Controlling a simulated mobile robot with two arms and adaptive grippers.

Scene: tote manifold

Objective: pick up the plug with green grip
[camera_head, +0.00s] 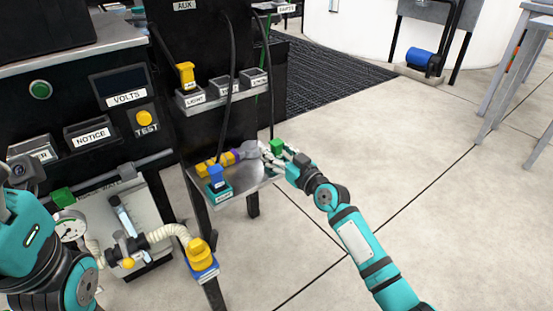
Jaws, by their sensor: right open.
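The plug with the green grip (277,146) is at the right end of the small metal shelf. A dark cable runs up from around it. My right gripper (268,153) comes in from the right and is open, with its pale fingers close around or beside the green grip. The fingers hide the plug's lower part, and I cannot tell whether they touch it. My left arm shows at the left edge, but its fingers are not visible.
The shelf (240,185) also carries a blue plug (216,174) and a yellow and purple piece (221,162). Above are a yellow plug (186,75) and labelled sockets. A hose with a yellow end (199,252) is lower left.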

